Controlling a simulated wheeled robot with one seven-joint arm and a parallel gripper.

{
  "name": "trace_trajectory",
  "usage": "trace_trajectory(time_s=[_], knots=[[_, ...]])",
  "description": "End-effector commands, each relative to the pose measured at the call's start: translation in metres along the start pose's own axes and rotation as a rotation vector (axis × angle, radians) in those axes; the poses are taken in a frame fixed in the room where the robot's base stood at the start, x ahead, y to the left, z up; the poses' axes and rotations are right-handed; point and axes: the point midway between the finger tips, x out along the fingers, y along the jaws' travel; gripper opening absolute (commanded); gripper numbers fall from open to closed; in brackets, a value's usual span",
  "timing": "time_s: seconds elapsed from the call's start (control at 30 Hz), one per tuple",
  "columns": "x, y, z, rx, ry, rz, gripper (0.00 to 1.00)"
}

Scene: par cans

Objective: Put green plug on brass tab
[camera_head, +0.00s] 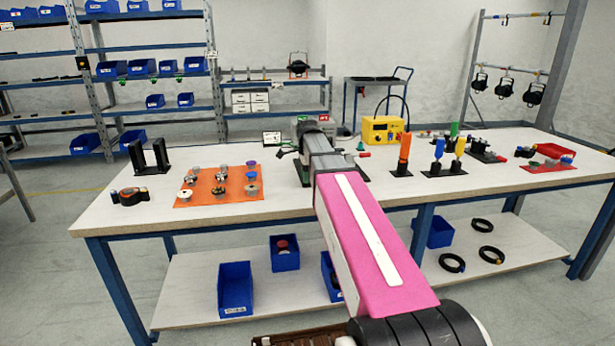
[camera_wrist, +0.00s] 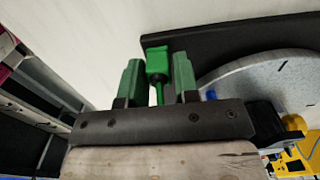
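The green plug (camera_wrist: 157,62) shows in the wrist view between the two green fingers of my gripper (camera_wrist: 157,70). It has a thick head at the far end and a thin stem toward the palm. A narrow gap shows on each side of it, so my gripper looks open around it. I cannot make out the brass tab for sure in either view.
An orange mat (camera_head: 205,199) with several small parts lies left of my arm. A black two-post stand (camera_head: 149,157) is farther left. A yellow case (camera_head: 382,130) and an upright orange piece (camera_head: 404,147) stand to the right. In the wrist view a grey disc (camera_wrist: 262,85) lies right of the fingers.

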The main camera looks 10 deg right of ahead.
Motion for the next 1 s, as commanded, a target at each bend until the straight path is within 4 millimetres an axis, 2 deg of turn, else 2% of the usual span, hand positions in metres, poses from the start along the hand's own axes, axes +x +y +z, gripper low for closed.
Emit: trace_trajectory(time_s=[0.17, 0.2, 0.3, 0.67, 0.87, 1.0], knots=[[0.0, 0.0, 0.0, 0.0, 0.0, 0.0, 0.29], [0.0, 0.0, 0.0, 0.0, 0.0, 0.0, 0.32], [0.0, 0.0, 0.0, 0.0, 0.0, 0.0, 0.59], [-0.004, 0.0, 0.0, 0.0, 0.0, -0.001, 0.59], [-0.028, -0.001, 0.0, 0.0, 0.0, -0.002, 0.59], [-0.053, -0.001, 0.0, 0.0, 0.0, -0.002, 0.59]])
